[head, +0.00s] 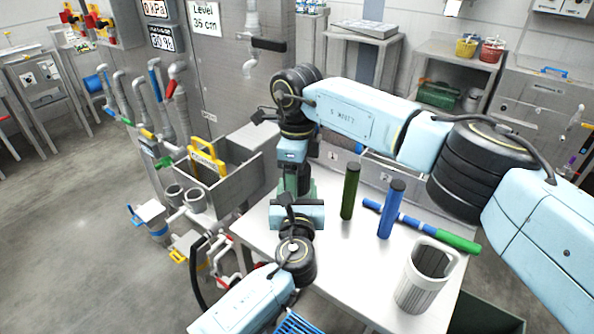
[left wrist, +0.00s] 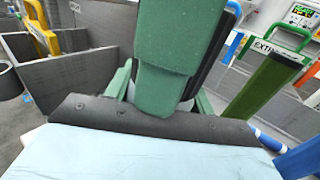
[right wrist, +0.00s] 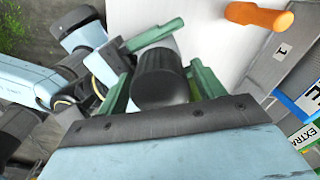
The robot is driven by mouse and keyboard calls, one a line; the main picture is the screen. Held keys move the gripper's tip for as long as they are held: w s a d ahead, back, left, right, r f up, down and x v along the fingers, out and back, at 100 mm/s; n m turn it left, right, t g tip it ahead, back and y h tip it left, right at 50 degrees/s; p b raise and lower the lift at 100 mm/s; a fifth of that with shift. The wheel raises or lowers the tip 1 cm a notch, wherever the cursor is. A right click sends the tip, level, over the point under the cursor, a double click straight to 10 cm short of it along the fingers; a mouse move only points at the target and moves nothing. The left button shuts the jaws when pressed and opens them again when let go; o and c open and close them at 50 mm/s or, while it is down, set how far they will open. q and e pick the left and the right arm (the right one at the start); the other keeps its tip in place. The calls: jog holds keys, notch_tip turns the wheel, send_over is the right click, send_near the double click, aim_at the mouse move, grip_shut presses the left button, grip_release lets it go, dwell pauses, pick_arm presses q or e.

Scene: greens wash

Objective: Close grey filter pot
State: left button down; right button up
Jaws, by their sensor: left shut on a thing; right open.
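A dark, capped cylinder (right wrist: 160,78), apparently the grey filter pot, shows between the spread green fingers of my right gripper (right wrist: 162,85) in the right wrist view. Its lower body is hidden. My left gripper (head: 293,198) is shut on this pot from the side, just above the table's left end. My right gripper (head: 293,180) points down from above it, open; I cannot tell whether its fingers touch the cap. In the left wrist view a green finger (left wrist: 165,70) covers most of the pot.
A green tube (head: 350,190) and a blue tube (head: 390,208) with dark caps stand on the table. A blue-and-white bar (head: 420,225) lies behind, a grey ribbed jug (head: 415,285) in front. An orange handle (right wrist: 258,17) lies nearby. An open grey trough (head: 235,178) is at left.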

jog(key=c, duration=1)
jog(key=o, duration=1.2)
jog(key=shift+r, duration=0.1)
notch_tip(320, 180, up, 12)
jog(key=shift+f, duration=0.1)
pick_arm(q)
jog(key=shift+c, duration=2.3)
grip_release()
jog(key=shift+s, duration=0.1)
